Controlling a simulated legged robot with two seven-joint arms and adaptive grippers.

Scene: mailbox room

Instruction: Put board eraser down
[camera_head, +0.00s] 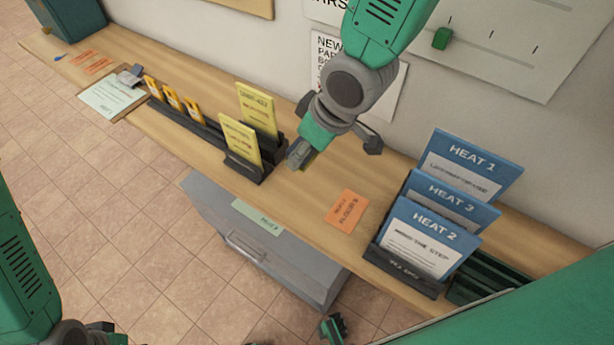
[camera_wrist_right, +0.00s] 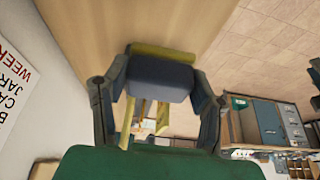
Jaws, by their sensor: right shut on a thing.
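My right gripper (camera_head: 335,125) comes in from the top in the head view and hangs above the wooden counter (camera_head: 300,195). It is shut on the board eraser (camera_head: 299,154), a dark grey block with a yellowish layer. In the right wrist view the eraser (camera_wrist_right: 158,75) sits between the two fingers (camera_wrist_right: 157,92), with its yellow edge facing the counter side. Whether the eraser touches the counter is hard to tell. My left gripper (camera_head: 88,333) shows only partly at the bottom left edge, so its jaws cannot be judged.
A black rack with yellow cards (camera_head: 240,140) stands left of the eraser. An orange card (camera_head: 346,211) and a pale green label (camera_head: 258,216) lie near the front edge. A holder with blue HEAT cards (camera_head: 420,235) stands right.

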